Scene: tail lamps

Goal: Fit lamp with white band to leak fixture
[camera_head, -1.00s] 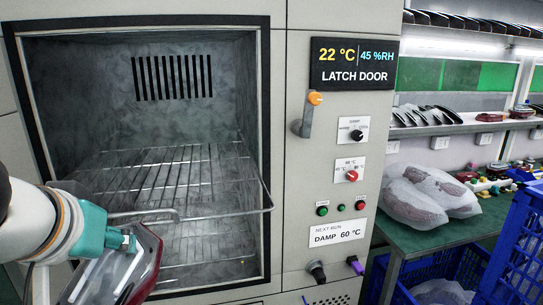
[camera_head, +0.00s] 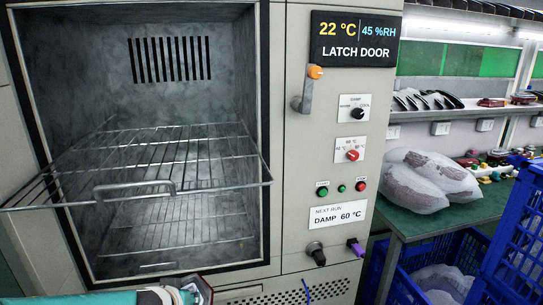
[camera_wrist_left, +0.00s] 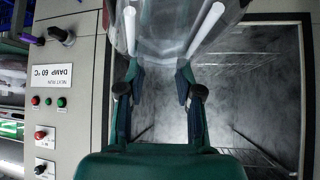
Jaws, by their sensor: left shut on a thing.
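My left gripper (camera_wrist_left: 160,78) is shut on a lamp (camera_wrist_left: 168,28) with a clear and reddish shell and pale white strips. The lamp fills the top of the left wrist view and is cut off by its edge. In the head view my left gripper (camera_head: 180,295) is low at the bottom edge, in front of the chamber, and only a dark red sliver of the lamp (camera_head: 203,287) shows. I cannot tell whether the lamp has a white band. I cannot make out a leak fixture. My right gripper is not in view.
An open test chamber (camera_head: 265,130) holds wire racks; the upper rack (camera_head: 150,188) sticks out toward me. Its control panel (camera_head: 345,150) is on the right, with a sign reading LATCH DOOR. Farther right are a green bench (camera_head: 415,222) with wrapped lamps and blue crates (camera_head: 515,250).

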